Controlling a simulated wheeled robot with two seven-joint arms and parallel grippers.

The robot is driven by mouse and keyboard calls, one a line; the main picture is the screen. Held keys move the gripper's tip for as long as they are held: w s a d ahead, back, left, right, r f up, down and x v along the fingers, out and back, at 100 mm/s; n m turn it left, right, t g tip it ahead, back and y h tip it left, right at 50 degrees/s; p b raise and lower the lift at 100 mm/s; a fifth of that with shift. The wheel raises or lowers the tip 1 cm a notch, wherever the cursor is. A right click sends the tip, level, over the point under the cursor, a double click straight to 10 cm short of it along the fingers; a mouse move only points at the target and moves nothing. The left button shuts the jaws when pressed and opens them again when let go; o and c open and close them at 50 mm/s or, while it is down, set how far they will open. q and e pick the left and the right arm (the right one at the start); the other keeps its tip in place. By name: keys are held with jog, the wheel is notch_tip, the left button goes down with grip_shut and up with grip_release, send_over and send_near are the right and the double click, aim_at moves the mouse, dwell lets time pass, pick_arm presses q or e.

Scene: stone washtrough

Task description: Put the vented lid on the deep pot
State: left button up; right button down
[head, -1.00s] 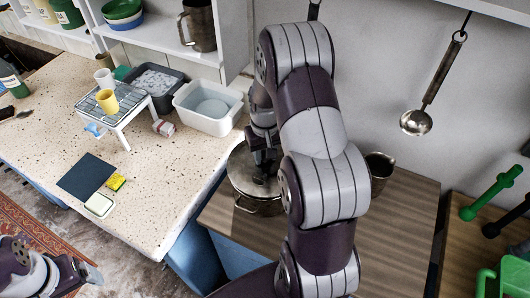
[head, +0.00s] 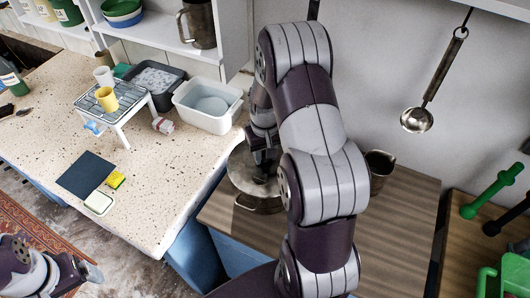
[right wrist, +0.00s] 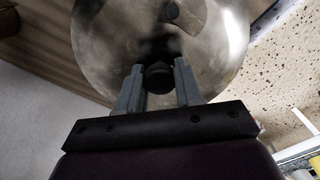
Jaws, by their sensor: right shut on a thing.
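The deep pot (head: 262,207) is metal and stands on the wooden top, partly hidden by my right arm. The vented lid (head: 241,172) is a round metal disc over the pot's mouth; I cannot tell whether it rests fully on the rim. My right gripper (head: 264,170) is above the lid. In the right wrist view my right gripper (right wrist: 158,88) is shut on the lid's dark knob, and the lid (right wrist: 220,50) fills the top of the picture. My left gripper (head: 92,273) is at the lower left, far from the pot; its jaws are unclear.
A metal jug (head: 379,170) stands right of my arm on the wooden top (head: 400,215). A white basin (head: 208,104) and a dark tub (head: 157,80) stand on the speckled counter (head: 165,185). A ladle (head: 430,95) hangs on the wall.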

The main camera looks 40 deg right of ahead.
jog(key=shift+r, duration=0.1)
jog(key=shift+f, duration=0.2)
dwell(0.7)
jog(key=shift+c, duration=0.8)
grip_release()
notch_tip(320, 180, up, 7)
jog(key=p, duration=0.6)
jog(key=shift+p, duration=0.35)
